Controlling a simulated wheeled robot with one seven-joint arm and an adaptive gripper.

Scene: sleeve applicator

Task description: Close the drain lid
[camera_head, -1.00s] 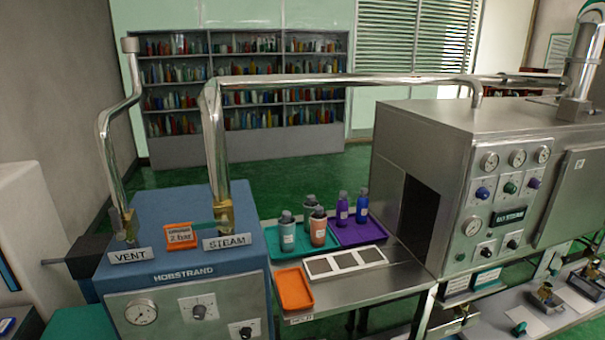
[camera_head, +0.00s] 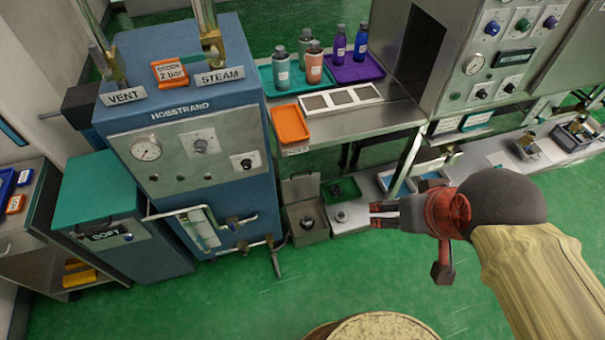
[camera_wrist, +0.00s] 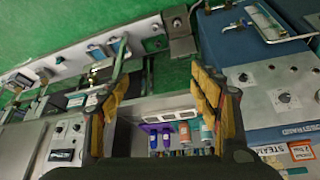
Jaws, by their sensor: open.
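The drain box (camera_head: 308,224) is a small grey metal box on the green floor, right of the blue boiler's foot, with a dark round opening on top. Its flat lid (camera_head: 300,188) stands up at the back edge, so it is open. The box also shows upside down at the top of the wrist view (camera_wrist: 182,45). My gripper (camera_head: 376,215) appears to the right of the box in the head view, pointing left, apart from the lid. In the wrist view its two yellow-padded fingers (camera_wrist: 160,90) are spread with nothing held between them.
The blue boiler (camera_head: 185,120) with pipes and a valve stands left of the drain box. A low grey ledge with a green tray (camera_head: 341,190) lies to its right. Above is a steel table (camera_head: 350,122) with bottles and an orange tray (camera_head: 290,124).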

